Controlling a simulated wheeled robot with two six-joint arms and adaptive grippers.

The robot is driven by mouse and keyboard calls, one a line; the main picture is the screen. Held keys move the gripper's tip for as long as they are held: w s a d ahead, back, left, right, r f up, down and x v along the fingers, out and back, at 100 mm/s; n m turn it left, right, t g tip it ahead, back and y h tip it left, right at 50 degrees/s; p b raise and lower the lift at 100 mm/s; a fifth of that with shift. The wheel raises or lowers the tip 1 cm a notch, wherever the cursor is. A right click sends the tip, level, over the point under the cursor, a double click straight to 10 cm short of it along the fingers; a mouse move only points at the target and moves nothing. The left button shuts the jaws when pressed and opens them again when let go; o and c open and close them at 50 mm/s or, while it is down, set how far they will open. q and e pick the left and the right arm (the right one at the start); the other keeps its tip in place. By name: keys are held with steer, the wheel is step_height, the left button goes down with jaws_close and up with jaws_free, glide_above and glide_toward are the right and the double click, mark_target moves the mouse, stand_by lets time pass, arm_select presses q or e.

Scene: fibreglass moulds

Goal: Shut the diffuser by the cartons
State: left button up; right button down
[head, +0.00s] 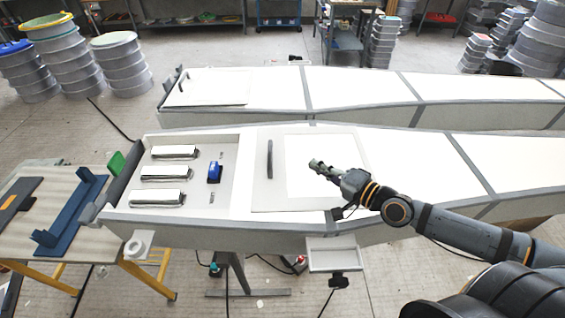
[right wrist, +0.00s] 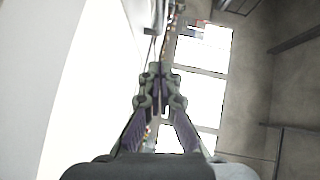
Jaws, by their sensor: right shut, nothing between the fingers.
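I see no thing I can firmly identify as the diffuser or as cartons. The near long white bench-like body (head: 420,160) has an open compartment (head: 222,172) at its left end, with several long metal-and-white pieces and a blue item (head: 214,172) inside. A pale flat panel (head: 262,192) with a dark upright handle (head: 270,160) lies to the right of the opening. My right gripper (head: 316,165) is above the panel's white area, right of the handle and apart from it. It is shut and empty; its fingers also show in the right wrist view (right wrist: 154,72). My left gripper is out of view.
A second long white body (head: 350,90) runs behind, with a similar panel (head: 210,88) at its left end. A table (head: 85,240) with blue and dark pieces stands at left. A small tray (head: 334,256) juts from the front. Stacked grey drums (head: 120,65) stand behind.

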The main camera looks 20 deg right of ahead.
mark_target(283, 168)
steer(key=shift+w+r+p, duration=0.1)
steer(key=shift+w+p, duration=0.25)
steer(key=shift+p, duration=0.25)
steer(key=shift+w+a, duration=0.1)
steer(key=shift+w, duration=0.2)
steer(key=shift+w+a+p, duration=0.2)
steer(key=shift+w+p, duration=0.1)
steer(key=shift+w+a+f, duration=0.25)
steer(key=shift+w+a, duration=0.25)
steer(key=shift+w, duration=0.05)
steer(key=x, duration=0.4)
steer(key=shift+p, duration=0.35)
steer(key=a, duration=0.2)
steer(key=w+a+p, duration=0.1)
steer(key=shift+w+f, duration=0.1)
steer(key=shift+f, duration=0.2)
steer(key=shift+a+f, duration=0.15)
steer(key=shift+a, duration=0.35)
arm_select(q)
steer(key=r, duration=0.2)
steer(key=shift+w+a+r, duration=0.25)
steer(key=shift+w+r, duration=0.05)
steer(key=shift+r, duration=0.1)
arm_select(e)
steer(key=shift+w+a, duration=0.1)
steer(key=shift+f, duration=0.1)
